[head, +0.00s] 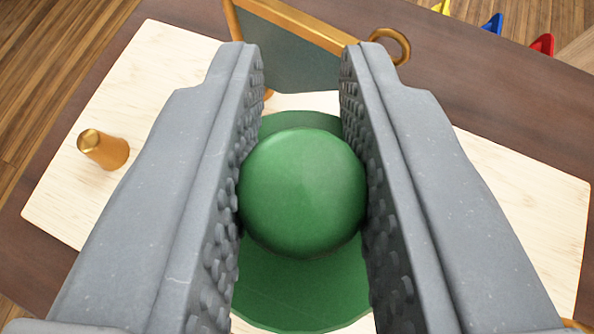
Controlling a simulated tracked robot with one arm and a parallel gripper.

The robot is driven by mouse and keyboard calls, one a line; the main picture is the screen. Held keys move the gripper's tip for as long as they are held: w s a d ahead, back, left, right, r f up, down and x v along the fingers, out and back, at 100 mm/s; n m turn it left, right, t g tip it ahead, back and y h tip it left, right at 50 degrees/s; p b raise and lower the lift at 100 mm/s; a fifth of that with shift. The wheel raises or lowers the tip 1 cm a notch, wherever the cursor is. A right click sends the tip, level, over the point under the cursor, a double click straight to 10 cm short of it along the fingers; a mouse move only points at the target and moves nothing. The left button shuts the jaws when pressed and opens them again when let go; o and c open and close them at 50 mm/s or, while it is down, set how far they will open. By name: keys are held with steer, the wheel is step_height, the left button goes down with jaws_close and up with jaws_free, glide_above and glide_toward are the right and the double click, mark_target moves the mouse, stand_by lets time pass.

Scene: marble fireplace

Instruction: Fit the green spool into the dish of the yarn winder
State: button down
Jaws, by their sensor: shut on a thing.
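The green spool (302,190) shows as a rounded green knob between the two grey fingers of my gripper (302,70). Both ridged pads press against its sides, and my gripper is shut on it. A wider flat green disc (300,285) shows below and around the knob. I cannot tell whether this disc is the spool's own flange or a dish under it. The pale wooden board (500,200) lies beneath. No separate dish of the yarn winder can be made out; the fingers and the green shapes hide the middle of the board.
A small brass peg (103,149) stands on the board at the left. Yellow, blue and red pieces (541,45) lie at the top right. The brown tabletop (480,85) around the board is mostly clear.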

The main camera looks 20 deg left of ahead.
step_height(320, 180, down, 4)
steer(key=shift+f+b, duration=0.1)
steer(key=shift+b, duration=0.3)
steer(key=c, duration=1.3)
jaws_free()
steer(key=shift+s+d+r, duration=0.15)
steer(key=shift+s+r, duration=0.3)
steer(key=p+v, duration=0.2)
steer(key=v, duration=0.9)
steer(key=shift+f, duration=0.1)
